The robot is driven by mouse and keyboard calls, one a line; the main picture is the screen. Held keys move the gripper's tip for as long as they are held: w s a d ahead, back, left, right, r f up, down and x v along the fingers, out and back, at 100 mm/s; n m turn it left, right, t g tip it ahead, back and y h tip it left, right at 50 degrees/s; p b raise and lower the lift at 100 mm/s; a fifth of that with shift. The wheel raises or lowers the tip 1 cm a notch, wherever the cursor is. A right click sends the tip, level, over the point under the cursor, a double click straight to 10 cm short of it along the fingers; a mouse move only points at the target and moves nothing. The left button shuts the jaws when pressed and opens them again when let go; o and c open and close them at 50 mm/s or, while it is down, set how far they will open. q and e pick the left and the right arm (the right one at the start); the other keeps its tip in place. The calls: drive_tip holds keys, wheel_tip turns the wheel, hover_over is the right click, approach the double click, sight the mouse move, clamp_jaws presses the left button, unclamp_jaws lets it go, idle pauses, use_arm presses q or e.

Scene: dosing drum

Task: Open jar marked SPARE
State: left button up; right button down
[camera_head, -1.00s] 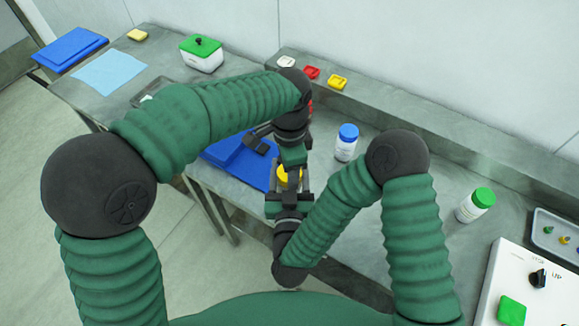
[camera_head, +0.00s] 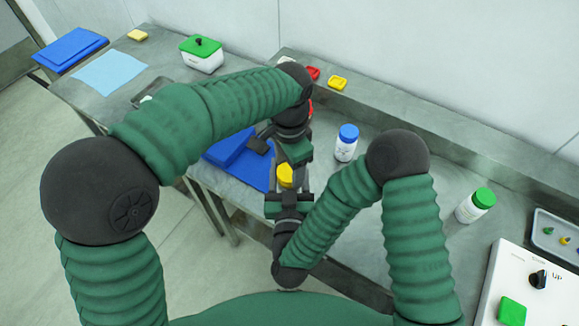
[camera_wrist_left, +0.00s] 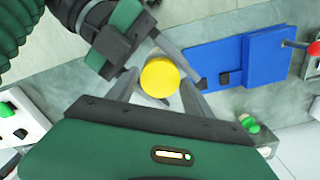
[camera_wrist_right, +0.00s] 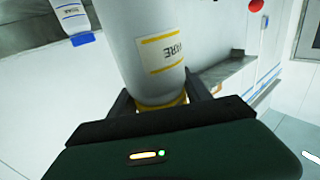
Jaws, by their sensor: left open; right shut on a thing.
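The SPARE jar is a white jar (camera_wrist_right: 150,30) with a yellow-edged label, partly readable and upside down in the right wrist view. Its yellow lid (camera_head: 285,175) faces up at me in the head view and shows whole in the left wrist view (camera_wrist_left: 160,77). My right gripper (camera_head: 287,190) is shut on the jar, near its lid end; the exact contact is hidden. My left gripper (camera_wrist_left: 162,88) is open, with its fingers on either side of the lid. A gap shows beside the lid. The jar body is hidden in the head view.
A blue-lidded jar (camera_head: 346,143) and a green-lidded jar (camera_head: 475,206) stand on the bench to the right. A blue stand (camera_head: 228,145) lies behind the grippers. A white control box (camera_head: 520,290) is at the lower right.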

use_arm(q)
wheel_tip(320, 180, up, 4)
drive_tip(key=shift+f, duration=0.2)
drive_tip(key=shift+c, duration=0.3)
wheel_tip(320, 180, up, 3)
drive_tip(key=m, duration=0.3)
drive_tip(key=shift+w, duration=0.1)
wheel_tip(320, 180, down, 8)
drive_tip(key=shift+r, duration=0.15)
drive_tip(key=c, duration=1.5)
drive_tip(key=n, duration=0.3)
drive_tip(key=shift+d, duration=0.1)
drive_tip(key=o, duration=1.6)
drive_tip(key=shift+r, duration=2.35)
drive_tip(key=shift+c, duration=0.5)
wheel_tip(320, 180, up, 3)
drive_tip(key=m, duration=0.3)
wheel_tip(320, 180, down, 8)
drive_tip(key=shift+r, duration=0.15)
drive_tip(key=c, duration=1.5)
drive_tip(key=shift+n, duration=1.2)
